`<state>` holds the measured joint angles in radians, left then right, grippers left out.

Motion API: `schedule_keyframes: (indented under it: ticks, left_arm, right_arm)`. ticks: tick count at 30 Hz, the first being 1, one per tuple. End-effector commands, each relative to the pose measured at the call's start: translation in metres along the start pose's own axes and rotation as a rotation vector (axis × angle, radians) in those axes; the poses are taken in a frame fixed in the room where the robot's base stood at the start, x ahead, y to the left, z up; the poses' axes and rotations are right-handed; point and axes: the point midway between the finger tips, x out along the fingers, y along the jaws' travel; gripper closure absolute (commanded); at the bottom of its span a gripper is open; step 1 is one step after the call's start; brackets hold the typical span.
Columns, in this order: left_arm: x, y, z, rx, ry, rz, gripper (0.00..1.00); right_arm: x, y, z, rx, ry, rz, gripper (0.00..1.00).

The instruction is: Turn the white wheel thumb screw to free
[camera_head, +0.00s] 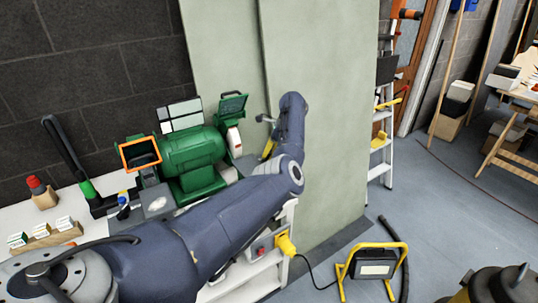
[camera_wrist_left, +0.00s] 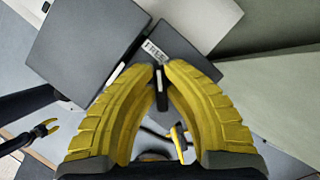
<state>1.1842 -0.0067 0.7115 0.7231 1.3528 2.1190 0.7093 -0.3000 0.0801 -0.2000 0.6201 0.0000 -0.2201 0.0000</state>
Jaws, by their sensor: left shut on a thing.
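The green bench grinder (camera_head: 190,152) stands on the white bench, and its pale wheel (camera_head: 234,141) shows at its right side. My left gripper (camera_head: 267,150) is to the right of that wheel, mostly hidden behind my own arm. In the left wrist view, the two yellow fingers of my left gripper (camera_wrist_left: 161,72) close at their tips on a small dark thumb screw (camera_wrist_left: 161,88), which has a pale mark. A label reading FREE (camera_wrist_left: 154,50) is on the dark grey block just beyond the fingertips.
Green-grey panels (camera_head: 318,110) stand behind my left wrist. A yellow work light (camera_head: 373,266) and its cable are on the floor to the right. A stepladder (camera_head: 384,130) leans at the back. Small boxes and a red-capped bottle (camera_head: 38,190) stand at the bench's left.

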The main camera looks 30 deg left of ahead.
Motion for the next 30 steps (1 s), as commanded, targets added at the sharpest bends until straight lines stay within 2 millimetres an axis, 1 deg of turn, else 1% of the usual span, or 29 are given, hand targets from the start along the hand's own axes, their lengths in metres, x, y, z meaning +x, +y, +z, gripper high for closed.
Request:
schedule_keyframes:
  ticks: [6,7,12,13,20,23,26,30]
  left_arm:
    - [0.001,0.0,0.0,0.0,0.0,0.001,1.0]
    - [0.001,0.0,0.0,0.0,0.0,0.001,0.88]
    - [0.001,0.0,0.0,0.0,0.0,0.001,0.68]
    - [0.001,0.0,0.0,0.0,0.0,0.001,0.66]
    - [0.0,0.0,0.0,0.001,0.0,0.0,0.66]
    - [-0.004,0.0,0.0,0.001,0.001,-0.001,0.66]
    - [-0.015,-0.001,0.0,0.001,0.001,-0.003,0.66]
    - [-0.037,-0.001,0.0,0.0,0.002,-0.003,0.66]
  right_arm:
    - [0.0,0.0,0.0,0.0,0.0,0.0,0.56]
    - [0.0,0.0,0.0,0.0,0.0,0.0,0.56]
    - [0.0,0.0,0.0,0.0,0.0,0.0,0.56]
    - [0.0,0.0,0.0,0.0,0.0,0.0,0.56]
    - [0.0,0.0,0.0,0.0,0.0,0.0,0.56]
    - [0.0,0.001,0.0,0.0,0.0,0.0,0.56]
    - [0.0,0.0,0.0,0.0,0.0,0.0,0.56]
    - [0.0,0.0,0.0,0.0,0.0,0.0,0.56]
